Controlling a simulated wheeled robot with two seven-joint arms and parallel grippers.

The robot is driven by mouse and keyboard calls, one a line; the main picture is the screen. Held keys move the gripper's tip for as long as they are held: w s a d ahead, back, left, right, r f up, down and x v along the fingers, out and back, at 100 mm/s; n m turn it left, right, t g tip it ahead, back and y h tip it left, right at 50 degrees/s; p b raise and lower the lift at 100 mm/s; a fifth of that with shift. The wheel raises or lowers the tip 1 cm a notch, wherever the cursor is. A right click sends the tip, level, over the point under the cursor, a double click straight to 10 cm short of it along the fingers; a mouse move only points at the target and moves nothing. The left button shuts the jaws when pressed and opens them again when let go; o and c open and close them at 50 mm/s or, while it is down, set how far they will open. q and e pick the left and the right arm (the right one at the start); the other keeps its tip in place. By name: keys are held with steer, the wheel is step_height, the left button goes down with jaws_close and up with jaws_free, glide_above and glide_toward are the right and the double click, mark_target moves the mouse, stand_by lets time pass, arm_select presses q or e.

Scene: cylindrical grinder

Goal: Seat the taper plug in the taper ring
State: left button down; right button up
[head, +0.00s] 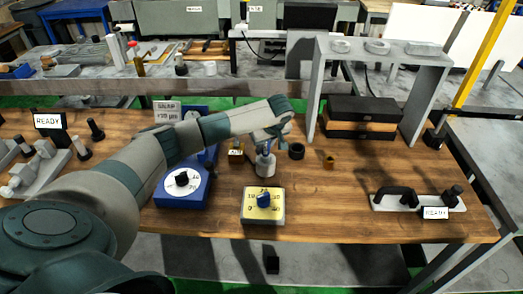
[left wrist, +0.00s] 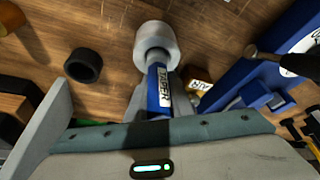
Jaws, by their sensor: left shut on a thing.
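My left gripper (head: 268,140) is shut on the taper plug, whose blue handle (left wrist: 158,88) with a white label lies between the fingers in the left wrist view. A wider grey cylinder (left wrist: 156,44) sits at the handle's far end, and it also shows below the gripper in the head view (head: 265,166). I cannot tell whether this cylinder is the plug's body or a separate ring around it. A dark ring (head: 297,151) lies on the wooden bench just right of the plug, apart from it; the left wrist view shows its open bore (left wrist: 84,65). My right gripper is not in view.
A yellow-faced dial box (head: 263,205) is in front. A grey riser (head: 313,95) stands behind right.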

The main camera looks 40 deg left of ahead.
arm_select(q)
steer(key=shift+w+f, duration=0.1)
steer(key=shift+f, duration=0.25)
steer(key=c, duration=1.6)
jaws_free()
steer(key=shift+f, duration=0.1)
steer(key=shift+o, duration=0.2)
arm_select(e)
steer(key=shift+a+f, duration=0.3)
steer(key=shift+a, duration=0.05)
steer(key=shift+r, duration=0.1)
